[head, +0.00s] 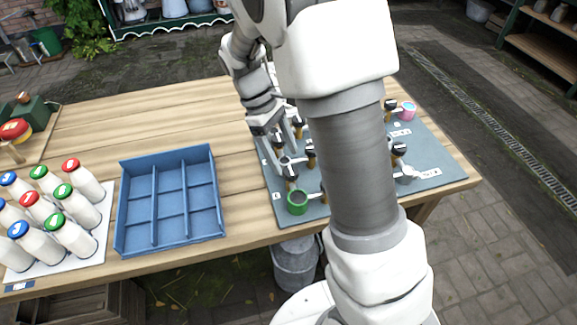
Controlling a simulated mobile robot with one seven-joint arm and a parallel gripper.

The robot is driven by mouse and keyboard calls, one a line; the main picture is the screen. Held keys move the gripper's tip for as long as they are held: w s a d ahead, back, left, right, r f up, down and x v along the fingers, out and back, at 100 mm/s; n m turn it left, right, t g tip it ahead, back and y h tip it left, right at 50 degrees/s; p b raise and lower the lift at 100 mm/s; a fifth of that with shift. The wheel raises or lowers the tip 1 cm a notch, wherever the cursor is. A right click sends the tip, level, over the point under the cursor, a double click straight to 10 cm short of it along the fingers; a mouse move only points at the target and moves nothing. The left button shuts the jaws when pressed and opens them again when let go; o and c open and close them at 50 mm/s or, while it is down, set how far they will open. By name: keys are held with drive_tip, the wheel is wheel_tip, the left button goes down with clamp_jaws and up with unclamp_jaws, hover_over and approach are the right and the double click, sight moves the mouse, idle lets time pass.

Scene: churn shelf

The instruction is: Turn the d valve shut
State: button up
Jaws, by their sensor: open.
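The grey-blue valve board (441,160) lies at the right end of the wooden table. It carries several valves with black handles, such as a front-left valve (290,174) and a right valve (399,150). White labels are too small to read, so I cannot tell which valve is d. My gripper (287,156) is open and points down over the left part of the board, among the left valves. I cannot tell whether its fingers touch a handle. My own arm hides the middle of the board and any valves there.
Several milk bottles (70,235) with coloured caps stand at the far left. Bare tabletop (160,115) lies behind the tray.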

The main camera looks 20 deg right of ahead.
sight(291, 170)
drive_tip(key=shift+x, duration=1.85)
clamp_jaws()
